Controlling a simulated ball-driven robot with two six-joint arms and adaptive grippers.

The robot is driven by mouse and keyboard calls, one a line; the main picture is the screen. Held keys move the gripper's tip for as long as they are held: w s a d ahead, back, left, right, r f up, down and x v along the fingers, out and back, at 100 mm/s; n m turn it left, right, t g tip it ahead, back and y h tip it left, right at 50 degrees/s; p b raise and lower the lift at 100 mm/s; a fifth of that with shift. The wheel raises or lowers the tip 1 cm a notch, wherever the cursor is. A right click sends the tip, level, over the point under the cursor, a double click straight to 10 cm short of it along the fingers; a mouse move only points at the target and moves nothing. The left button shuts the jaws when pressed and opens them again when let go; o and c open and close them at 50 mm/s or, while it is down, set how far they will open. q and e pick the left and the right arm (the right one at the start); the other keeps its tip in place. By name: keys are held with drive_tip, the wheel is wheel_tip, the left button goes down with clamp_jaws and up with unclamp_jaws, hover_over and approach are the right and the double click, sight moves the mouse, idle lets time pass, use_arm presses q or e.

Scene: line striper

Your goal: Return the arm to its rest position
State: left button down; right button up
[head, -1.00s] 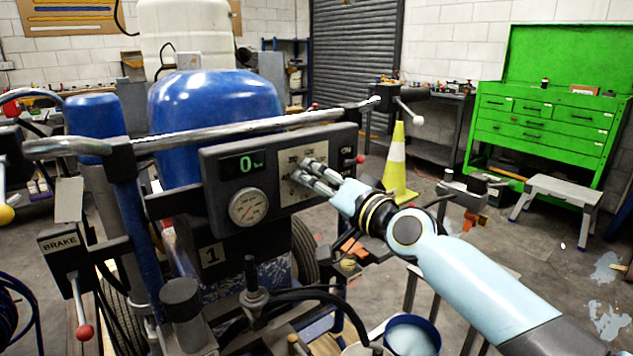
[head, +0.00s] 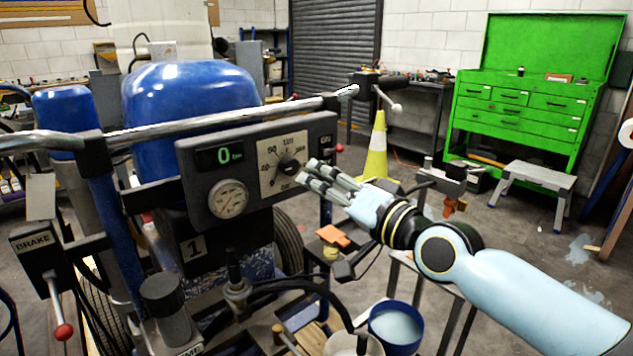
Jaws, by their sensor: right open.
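My right gripper (head: 318,178) is open and empty. It is in front of the line striper's control panel (head: 257,165), just right of and below the black dial knob (head: 289,166), and appears apart from it. The dial plate carries numbers around the knob. Left of the dial are a green digital display (head: 222,155) reading 0 and a round gauge (head: 229,198). My right arm comes in from the lower right. My left gripper is not in view.
A metal handlebar (head: 215,122) runs above the panel. A brake lever with a red knob (head: 63,332) is at left. Below my arm stands a blue bucket (head: 397,325). A yellow cone (head: 376,150), grey step stool (head: 536,187) and green tool cabinet (head: 525,110) are behind, with open floor between.

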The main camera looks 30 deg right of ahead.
idle(0.4)
drive_tip(key=s+d+f+g+h+b, duration=0.1)
drive_tip(key=s+f+g+b, duration=0.2)
drive_tip(key=f, duration=1.2)
drive_tip(key=s+d+f+g+h, duration=0.25)
drive_tip(key=s+f, duration=0.25)
drive_tip(key=f, duration=1)
drive_tip(key=s+a+f+n+g+b, duration=0.15)
drive_tip(key=s+f+g, duration=0.35)
drive_tip(key=s+f, duration=1.15)
drive_tip(key=s+f+n+g, duration=0.3)
drive_tip(key=s+f, duration=0.3)
drive_tip(key=s, duration=0.5)
drive_tip(key=s+f+n+g, duration=0.3)
drive_tip(key=s+f, duration=0.4)
drive_tip(key=s, duration=0.5)
drive_tip(key=shift+s+a+n+g, duration=0.25)
drive_tip(key=shift+a+n+g, duration=0.1)
drive_tip(key=shift+a+n, duration=0.1)
